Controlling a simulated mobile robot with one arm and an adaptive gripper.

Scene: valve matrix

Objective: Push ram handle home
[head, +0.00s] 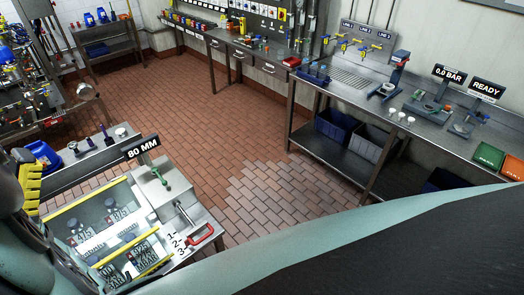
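A red U-shaped handle (201,236), likely the ram handle, sticks out at the front right corner of a metal bench unit (205,213) at lower left. A silver rod (184,214) lies just behind it. Marks 1, 2 and 3 (177,241) run beside the handle. A sign reading 80 MM (143,147) stands above a grey box (150,185) on the same unit. A green fitting (160,178) sits on that box. My gripper is not seen in this view, and nothing is seen touching the handle.
Large teal and black parts of my body cover the bottom right and lower left edge. Clear-topped cases with yellow bars (70,226) lie left of the handle. A right-hand bench (350,88) carries 0,0 BAR and READY signs. Brick floor (250,165) between the benches is free.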

